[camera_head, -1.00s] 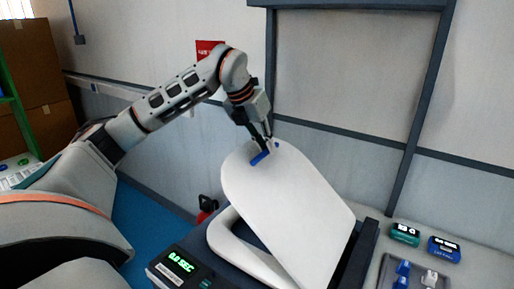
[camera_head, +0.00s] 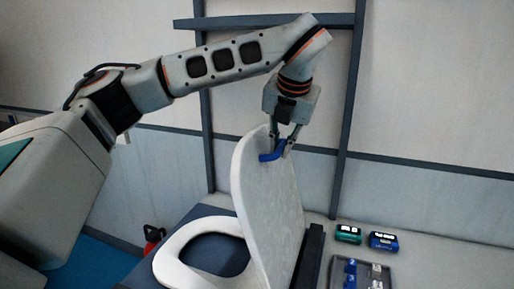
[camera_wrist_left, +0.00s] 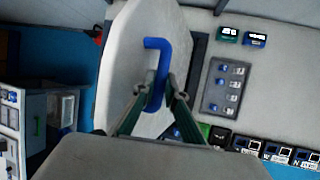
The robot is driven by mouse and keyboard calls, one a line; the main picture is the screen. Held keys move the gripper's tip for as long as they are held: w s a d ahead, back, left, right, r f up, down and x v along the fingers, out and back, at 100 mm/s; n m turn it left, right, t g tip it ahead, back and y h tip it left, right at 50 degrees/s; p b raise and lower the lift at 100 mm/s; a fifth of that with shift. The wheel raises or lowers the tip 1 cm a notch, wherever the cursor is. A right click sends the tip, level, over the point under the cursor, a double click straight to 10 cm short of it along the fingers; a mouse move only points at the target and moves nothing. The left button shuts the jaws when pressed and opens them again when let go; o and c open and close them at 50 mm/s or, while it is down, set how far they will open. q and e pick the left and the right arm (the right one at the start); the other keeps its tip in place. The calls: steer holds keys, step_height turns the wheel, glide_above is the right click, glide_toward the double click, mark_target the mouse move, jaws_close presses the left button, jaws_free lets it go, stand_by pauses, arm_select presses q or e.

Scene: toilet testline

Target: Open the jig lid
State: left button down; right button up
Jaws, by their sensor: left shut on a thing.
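The white jig lid (camera_head: 262,205) is a toilet lid standing nearly upright above the white seat ring (camera_head: 172,263) in the head view. Its blue handle (camera_head: 272,155) is near its top edge. My left gripper (camera_head: 287,146) is shut on the blue handle from above. In the left wrist view the blue handle (camera_wrist_left: 160,68) runs between the two fingers of my left gripper (camera_wrist_left: 155,100), with the pale lid (camera_wrist_left: 130,65) behind it. My right gripper is in neither view.
A dark jig base (camera_head: 206,213) carries the seat. A green timer (camera_head: 348,234), a blue timer (camera_head: 383,241) and a tray (camera_head: 340,275) with small blue and grey parts are on the bench at right. A dark upright frame (camera_head: 351,110) stands behind.

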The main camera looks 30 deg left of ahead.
arm_select(q)
steer(key=shift+d+f+y, duration=0.15)
steer(key=shift+d+y, duration=0.15)
steer(key=shift+d, duration=0.55)
steer(key=shift+d+f+y, duration=0.15)
steer(key=shift+d+y, duration=0.15)
steer(key=shift+d, duration=0.55)
steer(key=c, duration=2.2)
jaws_free()
steer(key=shift+d, duration=0.1)
steer(key=shift+c, duration=0.2)
steer(key=shift+o, duration=1)
steer(key=shift+w+d+r, duration=0.1)
steer(key=shift+w+d, duration=0.15)
steer(key=shift+d, duration=0.2)
steer(key=shift+a+r, duration=0.1)
steer(key=shift+a, duration=0.15)
